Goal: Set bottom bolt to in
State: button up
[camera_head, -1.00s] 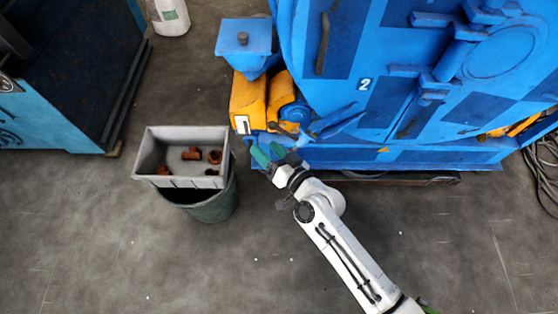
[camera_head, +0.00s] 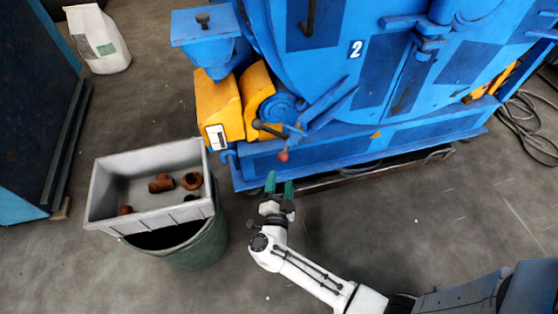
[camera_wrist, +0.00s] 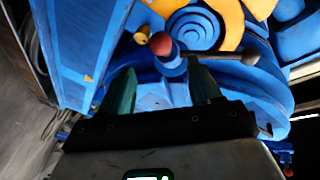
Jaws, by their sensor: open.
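The blue drum blaster (camera_head: 380,90) stands at the upper right of the head view. Low on its front are a red ball knob (camera_head: 283,156) and a dark-tipped lever (camera_head: 262,126); I cannot tell which part is the bottom bolt. My gripper (camera_head: 279,183) is open, its green fingers pointing at the machine just below the red knob. In the wrist view, the red knob (camera_wrist: 161,43) appears beyond the gap between the fingers (camera_wrist: 162,78), apart from them. A grey rod (camera_wrist: 225,57) runs right from it to a round end. The gripper holds nothing.
A grey bin (camera_head: 150,220) with several rusty pipe pieces (camera_head: 160,184) sits on a dark green barrel (camera_head: 185,245), left of my gripper. A white sack (camera_head: 98,38) stands behind. Cables (camera_head: 525,120) lie at right.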

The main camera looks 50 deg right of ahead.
aim_at(283, 161)
jog(key=b+x, duration=0.3)
jog(key=x, duration=0.5)
jog(key=shift+w+d+f, duration=0.15)
jog(key=shift+w+d, duration=0.05)
jog(key=shift+x, duration=0.85)
grip_shut()
